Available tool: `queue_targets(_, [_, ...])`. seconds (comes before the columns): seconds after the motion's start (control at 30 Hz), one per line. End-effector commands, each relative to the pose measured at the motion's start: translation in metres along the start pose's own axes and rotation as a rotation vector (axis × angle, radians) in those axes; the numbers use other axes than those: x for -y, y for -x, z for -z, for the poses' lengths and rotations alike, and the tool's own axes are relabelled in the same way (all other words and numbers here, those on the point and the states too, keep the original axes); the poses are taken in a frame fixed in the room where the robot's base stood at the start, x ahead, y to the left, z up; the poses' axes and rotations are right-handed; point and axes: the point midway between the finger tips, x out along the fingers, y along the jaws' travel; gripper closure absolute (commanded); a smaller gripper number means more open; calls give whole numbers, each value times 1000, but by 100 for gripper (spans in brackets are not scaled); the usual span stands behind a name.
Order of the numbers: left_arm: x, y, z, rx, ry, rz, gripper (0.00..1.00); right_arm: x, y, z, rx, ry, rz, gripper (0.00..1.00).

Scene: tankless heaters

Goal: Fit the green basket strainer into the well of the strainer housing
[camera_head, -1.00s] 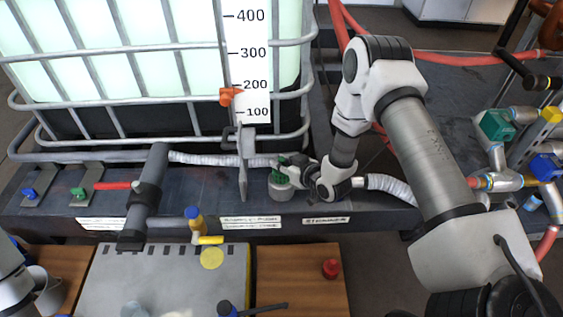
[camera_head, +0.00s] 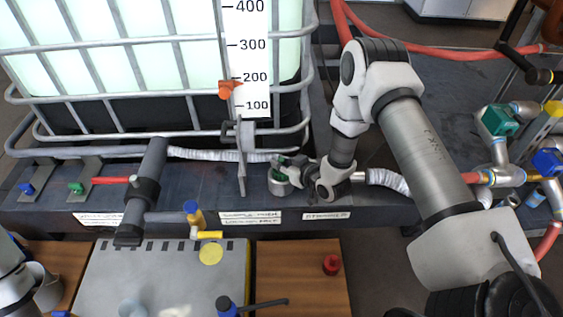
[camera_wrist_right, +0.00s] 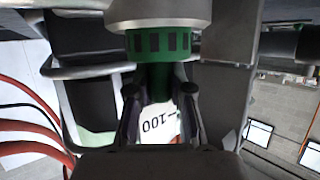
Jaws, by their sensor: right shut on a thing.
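The green basket strainer (camera_wrist_right: 158,44) shows in the right wrist view, which is upside down, with its dark slotted band against the rim of the grey round strainer housing (camera_wrist_right: 160,12). Part of the slotted band is visible outside the rim. I cannot tell how deep the basket sits in the well. My right gripper (camera_wrist_right: 160,92) is shut on the strainer's green stem. In the head view the housing (camera_head: 280,186) stands on the dark bench, with my right gripper (camera_head: 291,166) at its top, partly hiding the strainer. My left gripper is out of view; only part of its arm shows at lower left.
A grey upright plate (camera_head: 241,165) stands close left of the housing. A white ribbed hose (camera_head: 388,180) lies to its right. The caged tank (camera_head: 140,60) rises behind. A red knob (camera_head: 332,265) sits on the wooden surface in front.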

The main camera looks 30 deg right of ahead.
Motion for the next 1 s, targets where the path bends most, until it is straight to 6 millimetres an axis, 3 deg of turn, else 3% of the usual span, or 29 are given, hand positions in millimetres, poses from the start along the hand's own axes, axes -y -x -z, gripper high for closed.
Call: queue_targets(1.0, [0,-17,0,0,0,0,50,0,-10,-24,0,0,0,100])
